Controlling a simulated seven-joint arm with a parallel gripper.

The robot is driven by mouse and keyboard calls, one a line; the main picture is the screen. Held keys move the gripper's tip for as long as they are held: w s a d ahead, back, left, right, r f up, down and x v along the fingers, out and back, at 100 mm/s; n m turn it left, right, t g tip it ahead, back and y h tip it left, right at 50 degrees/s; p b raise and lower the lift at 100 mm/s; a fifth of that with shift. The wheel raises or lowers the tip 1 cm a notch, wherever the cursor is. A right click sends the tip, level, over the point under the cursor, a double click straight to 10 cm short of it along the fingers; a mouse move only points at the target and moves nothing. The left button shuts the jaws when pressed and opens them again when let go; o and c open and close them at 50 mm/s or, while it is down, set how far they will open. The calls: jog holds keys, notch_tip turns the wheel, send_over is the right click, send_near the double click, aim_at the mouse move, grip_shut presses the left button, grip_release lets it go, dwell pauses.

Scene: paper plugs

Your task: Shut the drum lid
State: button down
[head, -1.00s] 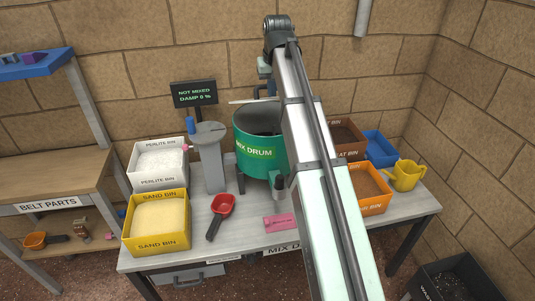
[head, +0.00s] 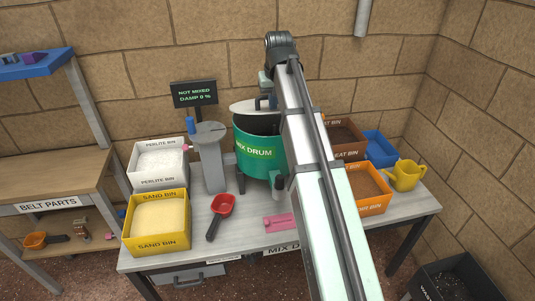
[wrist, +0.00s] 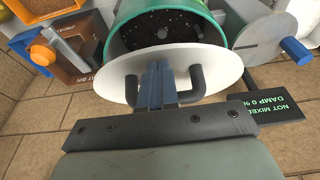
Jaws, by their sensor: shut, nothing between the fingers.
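The green mix drum (head: 258,153) stands on the bench, partly hidden by my arm, and its dark inside shows below the lid. The pale round lid (head: 244,107) is tilted above the rim and leaves a gap. A dark looped handle (wrist: 194,86) stands on the lid's face. My gripper (wrist: 158,72) is shut, its fingers at the handle between the two handle posts; whether they touch the lid is unclear.
Perlite (head: 158,163) and sand (head: 158,220) bins are further left. A red scoop (head: 222,206) lies in front.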

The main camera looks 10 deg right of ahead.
jog(key=f, duration=0.2)
jog(key=s+f, duration=0.1)
jog(key=f, duration=0.1)
jog(key=shift+s+f, duration=0.15)
jog(key=shift+f, duration=0.15)
dwell(0.5)
jog(key=v, duration=0.2)
jog(key=w+v, duration=0.1)
jog(key=v, duration=0.1)
jog(key=shift+r, duration=0.1)
dwell(0.4)
